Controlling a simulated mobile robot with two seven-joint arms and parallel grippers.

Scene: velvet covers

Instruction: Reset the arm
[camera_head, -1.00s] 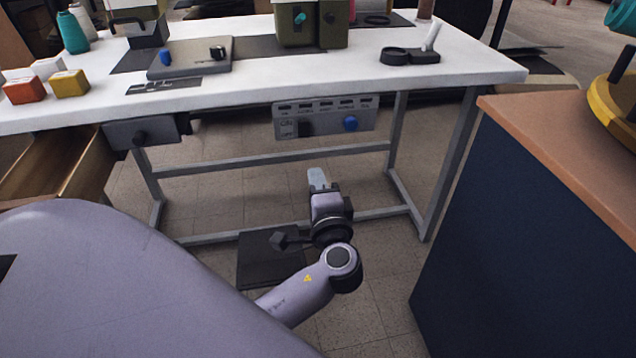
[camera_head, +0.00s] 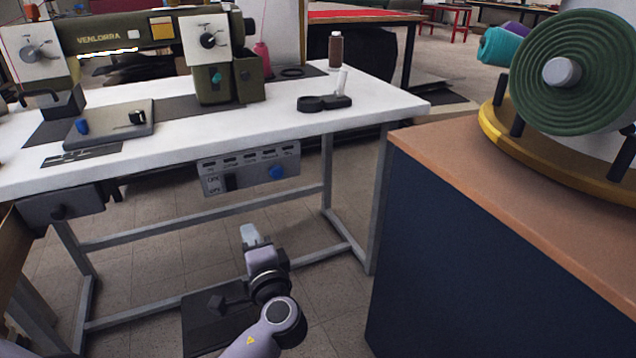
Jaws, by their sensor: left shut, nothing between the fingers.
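My left gripper (camera_head: 251,236) shows low in the middle of the head view, at the end of my purple-grey arm that comes in from the bottom. It is shut and empty. It hangs in free air in front of the sewing table (camera_head: 385,106), below the tabletop and the control panel, and touches nothing that I can see. My right arm and gripper are not in the picture.
A sewing machine (camera_head: 130,38) stands on the white tabletop. A control panel (camera_head: 250,172) hangs under its front edge. At right, a dark blue cabinet (camera_head: 470,250) carries a yellow stand with a green ribbed roll (camera_head: 620,70). A black pedal (camera_head: 205,325) lies below.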

